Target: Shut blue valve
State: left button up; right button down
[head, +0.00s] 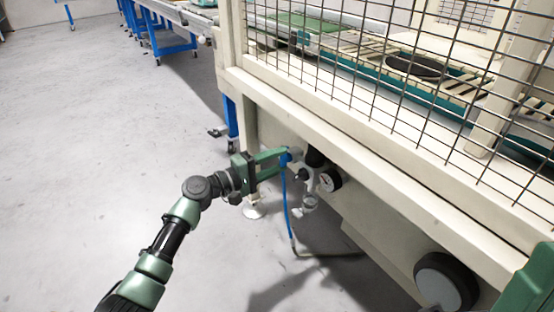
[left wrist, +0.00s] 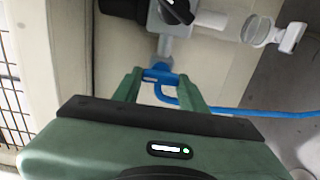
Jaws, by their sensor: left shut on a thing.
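The blue valve (head: 286,156) sits on the pneumatic fittings on the side of the cream machine frame. In the left wrist view the blue valve (left wrist: 160,76) is between the fingertips, with a blue hose curving from it to the right. My left gripper (head: 283,158) reaches in from the left and is shut on the valve. Its green fingers (left wrist: 160,86) also show in the left wrist view, one on each side of the valve. The fingers partly hide the valve in the head view. My right gripper does not show clearly.
A round pressure gauge (head: 330,180) and a clear filter bowl (head: 303,205) are close to the left gripper. The blue hose (head: 287,205) hangs toward the floor. A wire mesh guard (head: 400,90) stands above. Open grey floor (head: 90,150) lies to the left.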

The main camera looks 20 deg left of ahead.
pick_arm(q)
jog(key=shift+a, duration=0.1)
jog(key=o, duration=1.4)
jog(key=p+v, duration=0.1)
jog(key=v, duration=0.6)
jog(key=shift+s+a, duration=0.25)
jog(key=shift+s, duration=0.05)
